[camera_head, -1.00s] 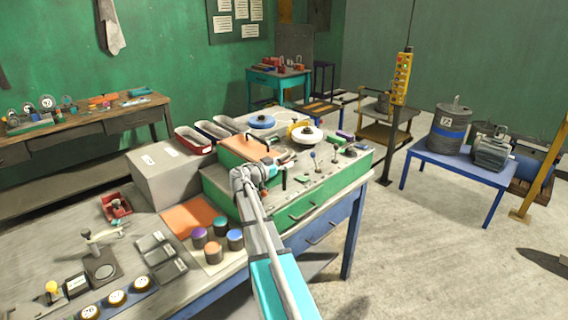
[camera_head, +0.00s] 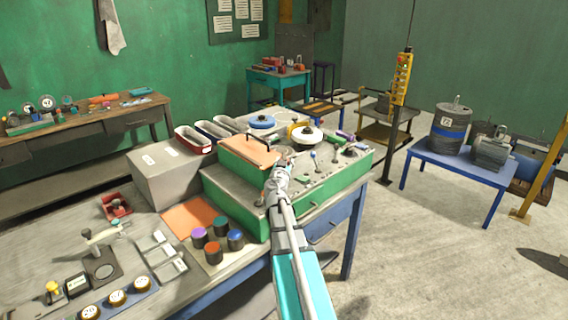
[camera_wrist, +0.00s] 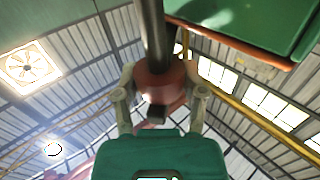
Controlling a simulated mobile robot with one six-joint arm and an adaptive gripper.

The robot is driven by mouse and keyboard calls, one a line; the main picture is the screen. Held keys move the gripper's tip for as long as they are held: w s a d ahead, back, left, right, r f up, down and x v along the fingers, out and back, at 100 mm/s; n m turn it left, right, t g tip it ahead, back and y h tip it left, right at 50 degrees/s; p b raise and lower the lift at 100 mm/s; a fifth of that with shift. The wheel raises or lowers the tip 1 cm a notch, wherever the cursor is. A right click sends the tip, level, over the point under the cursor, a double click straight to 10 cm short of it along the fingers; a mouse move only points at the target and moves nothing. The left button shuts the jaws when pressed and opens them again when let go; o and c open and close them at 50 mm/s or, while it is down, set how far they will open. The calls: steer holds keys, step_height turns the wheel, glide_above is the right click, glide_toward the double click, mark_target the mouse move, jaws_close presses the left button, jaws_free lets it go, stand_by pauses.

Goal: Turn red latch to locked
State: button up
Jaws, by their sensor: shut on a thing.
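The red latch shows in the wrist view as a round reddish-brown hub (camera_wrist: 155,84) on a dark upright shaft. My gripper (camera_wrist: 160,94) has one finger on each side of this hub and is shut on it. In the head view my gripper (camera_head: 286,163) is at the front of the green-sided console (camera_head: 290,222), just right of the copper-coloured lid. My own wrist and fingers hide the latch there, so its position relative to any locked mark cannot be told.
The copper-coloured lid (camera_head: 247,150) with a dark handle lies close left of my gripper. In the wrist view a green panel edge (camera_wrist: 255,28) hangs close above right.

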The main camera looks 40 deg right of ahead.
steer(key=n+t+y, duration=0.2)
steer(key=y, duration=0.1)
steer(key=n+t+y, duration=0.2)
steer(key=n+y, duration=0.1)
steer(key=y, duration=0.1)
steer(key=shift+d+n+t, duration=0.15)
steer(key=shift+n+t, duration=0.15)
steer(key=shift+t, duration=0.1)
steer(key=shift+w+n+t+y, duration=0.1)
steer(key=shift+n+t+y, duration=0.3)
steer(key=shift+n+y, duration=1.25)
steer(key=shift+m+y, duration=0.25)
steer(key=shift+y, duration=0.3)
steer(key=o, duration=1.2)
steer(key=shift+c, duration=0.2)
steer(key=s+a, duration=0.1)
steer(key=s, duration=1.1)
steer(key=shift+a, duration=0.25)
